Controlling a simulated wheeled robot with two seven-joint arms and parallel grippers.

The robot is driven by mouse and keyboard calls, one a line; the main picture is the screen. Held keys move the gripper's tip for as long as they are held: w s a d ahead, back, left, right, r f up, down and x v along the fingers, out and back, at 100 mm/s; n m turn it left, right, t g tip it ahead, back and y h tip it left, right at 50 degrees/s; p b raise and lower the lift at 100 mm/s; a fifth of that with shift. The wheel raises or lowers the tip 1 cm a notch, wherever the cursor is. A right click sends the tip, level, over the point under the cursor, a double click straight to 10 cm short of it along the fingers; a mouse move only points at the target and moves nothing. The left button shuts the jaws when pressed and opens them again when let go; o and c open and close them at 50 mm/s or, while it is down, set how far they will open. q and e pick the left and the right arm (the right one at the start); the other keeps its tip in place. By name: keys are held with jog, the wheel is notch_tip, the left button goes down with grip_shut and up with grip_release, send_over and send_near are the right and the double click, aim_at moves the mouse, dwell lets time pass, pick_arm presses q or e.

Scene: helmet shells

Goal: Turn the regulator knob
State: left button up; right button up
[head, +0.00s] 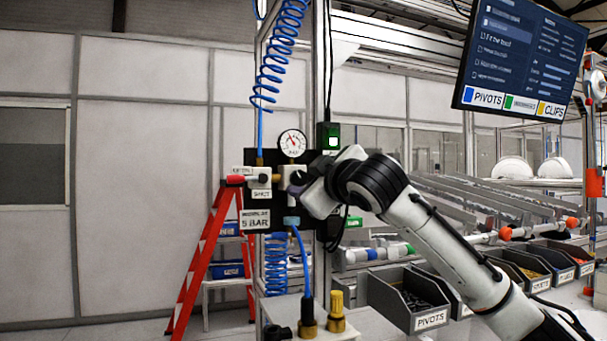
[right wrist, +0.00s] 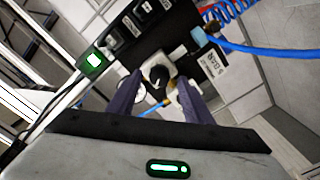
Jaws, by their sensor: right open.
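The air panel (head: 279,219) is a black board with a round white gauge (head: 292,143) at its top. My right gripper (head: 297,188) is in front of the panel below the gauge and hides the regulator knob in the head view. In the right wrist view, my right gripper (right wrist: 160,82) is open, with one dark finger on each side of the black regulator knob (right wrist: 157,91). The knob appears between the fingers with gaps beside it; I cannot tell how deep it sits between them. My left gripper is not in view.
A red-handled valve (head: 236,179) is left of the gripper. A blue hose (head: 303,262) hangs below the panel, and a blue coiled hose (head: 272,65) hangs above. A red stepladder (head: 203,256) stands behind left. Grey bins (head: 405,302) and a screen (head: 520,58) are at right.

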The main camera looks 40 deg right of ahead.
jog(key=shift+x, duration=0.8)
jog(key=shift+w, duration=0.15)
jog(key=c, duration=1.1)
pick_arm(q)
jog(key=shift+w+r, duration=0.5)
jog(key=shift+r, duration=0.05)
pick_arm(e)
jog(key=shift+o, duration=0.2)
